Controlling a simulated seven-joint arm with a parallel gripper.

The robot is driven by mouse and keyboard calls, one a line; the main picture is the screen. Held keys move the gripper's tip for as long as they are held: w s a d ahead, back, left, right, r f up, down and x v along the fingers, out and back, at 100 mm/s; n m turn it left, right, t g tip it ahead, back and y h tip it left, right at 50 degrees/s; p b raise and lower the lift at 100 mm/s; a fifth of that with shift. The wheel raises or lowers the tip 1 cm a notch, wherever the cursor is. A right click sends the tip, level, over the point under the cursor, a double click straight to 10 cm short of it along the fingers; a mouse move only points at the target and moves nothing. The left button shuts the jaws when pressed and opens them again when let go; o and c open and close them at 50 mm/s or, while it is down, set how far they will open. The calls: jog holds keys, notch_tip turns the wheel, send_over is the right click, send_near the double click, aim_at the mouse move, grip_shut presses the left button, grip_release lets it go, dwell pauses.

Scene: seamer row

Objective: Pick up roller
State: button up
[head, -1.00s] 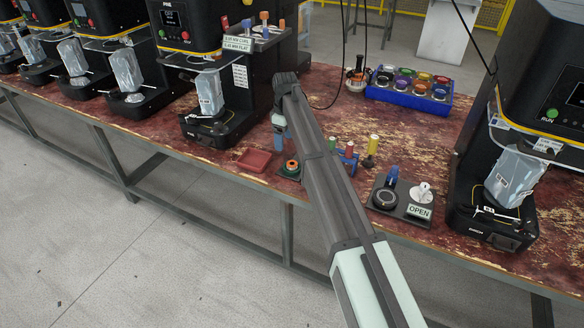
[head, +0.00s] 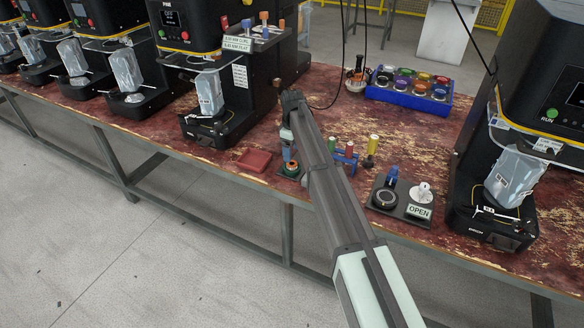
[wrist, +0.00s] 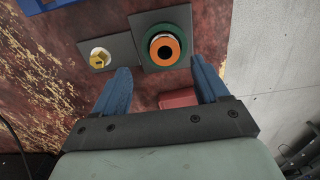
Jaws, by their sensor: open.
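The likely roller, an orange ring with a dark centre (wrist: 165,50), stands on a round green base on a grey square plate in the wrist view. In the head view the orange top (head: 291,167) shows just under my gripper (head: 288,152), at the front of the bench. In the wrist view my gripper (wrist: 160,67) is open, with its two blue fingers apart and nothing between them. The orange ring lies just beyond the fingertips, nearer the right finger. I cannot tell the height gap between fingers and ring.
A yellow piece (wrist: 99,59) sits in a white ring on a grey plate beside it. A red tray (head: 254,160) is left of the orange piece. A blue rack (head: 345,157) with coloured cylinders and an OPEN-marked plate (head: 420,212) stand to the right. A seamer (head: 215,120) is behind left.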

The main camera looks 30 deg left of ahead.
aim_at(292, 167)
jog(key=f, duration=0.3)
jog(key=shift+s+d+f, duration=0.15)
jog(key=shift+s+f, duration=0.2)
jog(key=shift+f, duration=0.6)
jog(key=c, duration=1.3)
